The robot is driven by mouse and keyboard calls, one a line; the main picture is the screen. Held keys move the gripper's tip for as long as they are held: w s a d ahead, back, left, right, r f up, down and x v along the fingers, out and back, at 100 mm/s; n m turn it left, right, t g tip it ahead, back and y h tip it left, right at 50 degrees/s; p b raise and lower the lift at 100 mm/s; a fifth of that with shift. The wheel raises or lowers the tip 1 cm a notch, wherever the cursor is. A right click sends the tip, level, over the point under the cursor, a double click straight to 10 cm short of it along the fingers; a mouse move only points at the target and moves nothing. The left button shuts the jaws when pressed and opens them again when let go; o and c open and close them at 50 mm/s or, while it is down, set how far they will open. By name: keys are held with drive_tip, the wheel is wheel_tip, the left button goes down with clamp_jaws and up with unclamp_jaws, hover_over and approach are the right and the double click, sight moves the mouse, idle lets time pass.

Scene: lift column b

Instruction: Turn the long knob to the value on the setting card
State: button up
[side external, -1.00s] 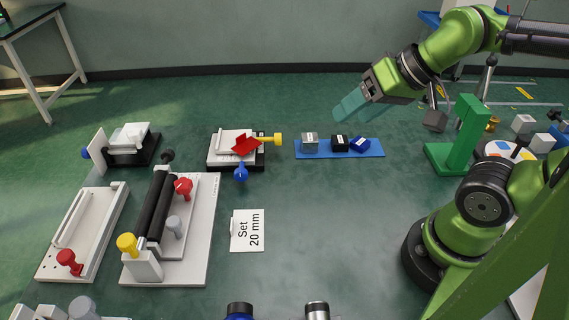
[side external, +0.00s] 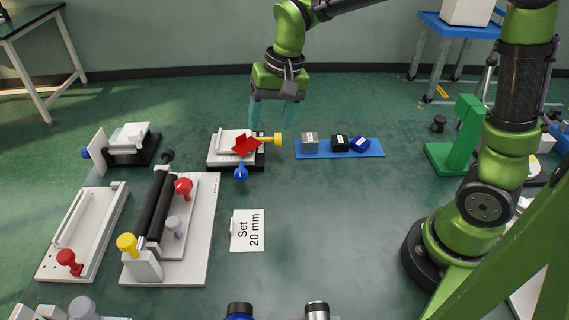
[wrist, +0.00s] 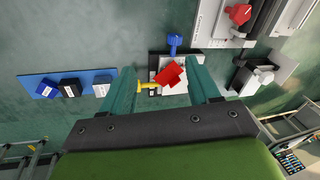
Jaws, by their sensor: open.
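A small black and white stage (side external: 222,158) stands on the floor with a red part (side external: 246,145) on top. A yellow knob (side external: 277,139) sticks out to its right, looking longer than the blue knob (side external: 241,174) at its front. The setting card (side external: 247,230) reads "Set 20 mm". My gripper (side external: 271,122) is open and empty, pointing down above the yellow knob, with its fingers apart. In the wrist view the yellow knob (wrist: 147,86) lies between the fingers, nearer the left one, and the red part (wrist: 171,73) nearer the right. Contact cannot be told.
A blue strip with several small blocks (side external: 375,152) lies to the right. A plate with a black roller (side external: 155,205) and a white rail fixture (side external: 88,235) stand at left. Another small stage (side external: 128,140) is at back left. A green stand (side external: 467,135) is at right.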

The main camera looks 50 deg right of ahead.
sight(242, 171)
drive_tip(key=w+a+f+m, duration=0.1)
drive_tip(key=w+f, duration=0.1)
drive_tip(key=f, duration=0.3)
drive_tip(key=w+a+f+m, duration=0.1)
drive_tip(key=w+f, duration=0.1)
drive_tip(key=f, duration=0.4)
drive_tip(key=w+a+f, duration=0.2)
drive_tip(key=f, duration=0.3)
drive_tip(key=shift+w+f+m, duration=0.25)
drive_tip(key=shift+m, duration=0.15)
drive_tip(key=c, duration=1)
drive_tip(key=shift+c, duration=0.2)
drive_tip(key=shift+d, duration=0.15)
